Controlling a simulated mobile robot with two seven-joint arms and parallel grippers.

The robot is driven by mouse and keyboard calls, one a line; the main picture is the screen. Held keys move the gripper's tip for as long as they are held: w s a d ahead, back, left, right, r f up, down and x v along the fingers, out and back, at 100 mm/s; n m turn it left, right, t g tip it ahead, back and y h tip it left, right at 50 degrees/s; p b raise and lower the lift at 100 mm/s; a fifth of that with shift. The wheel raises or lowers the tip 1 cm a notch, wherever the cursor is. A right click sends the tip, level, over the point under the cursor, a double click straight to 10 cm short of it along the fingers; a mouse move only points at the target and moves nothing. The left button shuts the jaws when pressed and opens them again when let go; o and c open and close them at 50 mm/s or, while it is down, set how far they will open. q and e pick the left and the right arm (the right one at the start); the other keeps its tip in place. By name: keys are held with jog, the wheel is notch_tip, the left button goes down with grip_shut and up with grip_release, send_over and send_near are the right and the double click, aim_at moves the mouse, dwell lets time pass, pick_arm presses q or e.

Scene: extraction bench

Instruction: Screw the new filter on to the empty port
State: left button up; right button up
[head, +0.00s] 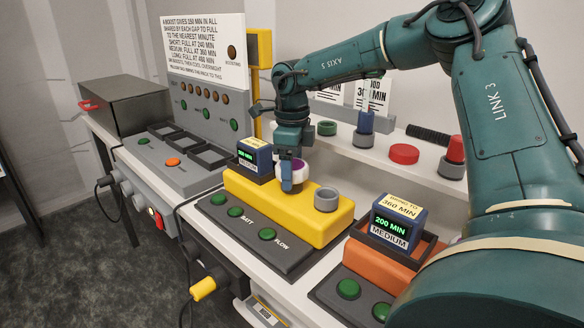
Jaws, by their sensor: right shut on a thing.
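The yellow pump body (262,206) lies on a dark base on the bench. A grey ring-shaped port (326,198) stands on its right part, with nothing seated in it. My right gripper (292,180) points down over the middle of the yellow body, left of that ring. It is shut on a short white and purple filter (300,170). The fingers hide part of the filter and what lies under it, so I cannot tell whether it touches a port. My left gripper is not in view.
A battery (255,155) sits at the yellow body's left end; another (397,228) sits on an orange unit at right. The shelf behind holds a green cap (327,128), a blue-topped piece (365,125) and a red cap (404,153). A grey charger (180,150) stands left.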

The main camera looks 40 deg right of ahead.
jog(key=m, duration=0.1)
jog(key=m+b, duration=0.1)
jog(key=shift+f+m, duration=0.2)
jog(key=shift+m, duration=0.1)
jog(key=m+b, duration=0.1)
jog(key=m, duration=0.2)
jog(key=shift+m+b, duration=0.3)
jog(key=shift+b, duration=0.05)
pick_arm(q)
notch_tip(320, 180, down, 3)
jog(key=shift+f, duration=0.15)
pick_arm(e)
jog(key=m, duration=0.2)
jog(key=shift+r+m, duration=0.2)
jog(key=shift+m, duration=0.2)
jog(key=o, duration=1.3)
jog(key=shift+c, duration=0.2)
jog(key=shift+r, duration=0.2)
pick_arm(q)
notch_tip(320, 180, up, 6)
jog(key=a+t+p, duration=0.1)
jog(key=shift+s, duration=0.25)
pick_arm(e)
notch_tip(320, 180, up, 13)
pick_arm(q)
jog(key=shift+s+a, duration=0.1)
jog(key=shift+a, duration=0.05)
pick_arm(e)
jog(key=shift+f, duration=0.2)
